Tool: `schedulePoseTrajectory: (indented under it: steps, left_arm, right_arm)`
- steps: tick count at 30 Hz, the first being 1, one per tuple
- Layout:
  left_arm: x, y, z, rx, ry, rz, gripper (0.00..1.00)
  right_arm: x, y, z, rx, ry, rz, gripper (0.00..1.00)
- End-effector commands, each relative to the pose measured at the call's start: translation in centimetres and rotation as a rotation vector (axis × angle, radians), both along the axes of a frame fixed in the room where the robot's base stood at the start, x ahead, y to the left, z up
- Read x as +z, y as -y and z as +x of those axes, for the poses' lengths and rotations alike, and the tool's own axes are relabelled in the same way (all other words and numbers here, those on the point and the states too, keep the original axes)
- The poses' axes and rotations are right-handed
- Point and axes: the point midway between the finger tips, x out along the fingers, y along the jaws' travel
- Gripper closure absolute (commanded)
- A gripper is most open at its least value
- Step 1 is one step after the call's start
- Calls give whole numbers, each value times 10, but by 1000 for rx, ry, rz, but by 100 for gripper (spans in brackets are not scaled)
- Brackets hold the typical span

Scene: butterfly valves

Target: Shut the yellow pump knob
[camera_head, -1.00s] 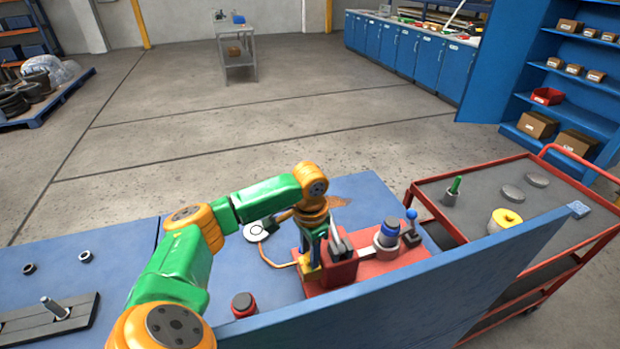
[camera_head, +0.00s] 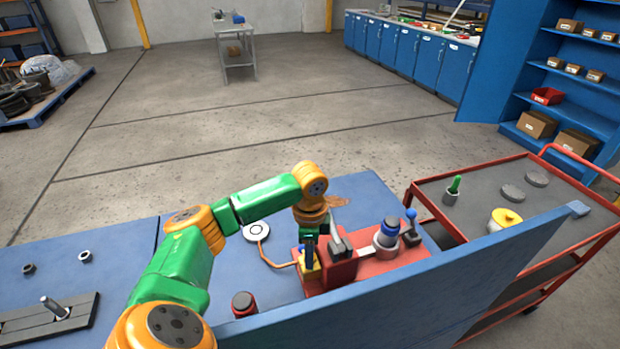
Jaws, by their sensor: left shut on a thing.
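The yellow pump knob (camera_head: 313,267) is at the left end of the red pump body (camera_head: 343,276), which sits on the blue bench. It shows only in part, behind and below my left gripper. My left gripper (camera_head: 309,255) points down onto the knob and is shut on it. The fingers are partly hidden by the wrist and the dark block (camera_head: 341,249) beside them. My right gripper is not in view.
A blue-capped cylinder (camera_head: 388,232) and a blue-ball lever (camera_head: 411,222) stand right of the knob. A copper pipe (camera_head: 270,262) runs left to a white gauge (camera_head: 256,231). A blue panel (camera_head: 440,285) rises in front. A red cart (camera_head: 440,228) stands right.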

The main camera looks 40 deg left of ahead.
Motion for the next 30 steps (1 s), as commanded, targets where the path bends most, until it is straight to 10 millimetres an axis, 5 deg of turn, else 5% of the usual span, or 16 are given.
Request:
schedulePoseTrajectory:
  steps: [20, 21, 23, 30]
  left_arm:
    - [2, -1, 1, -58, 6, 2, 100]
    - [2, -1, 1, -58, 6, 2, 52]
    - [2, -1, 1, -58, 5, 2, 35]
    - [1, 0, 1, -59, 3, 1, 32]
  right_arm:
    - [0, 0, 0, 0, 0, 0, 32]
    - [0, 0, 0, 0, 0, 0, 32]
    - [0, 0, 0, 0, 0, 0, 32]
    - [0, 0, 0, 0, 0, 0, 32]
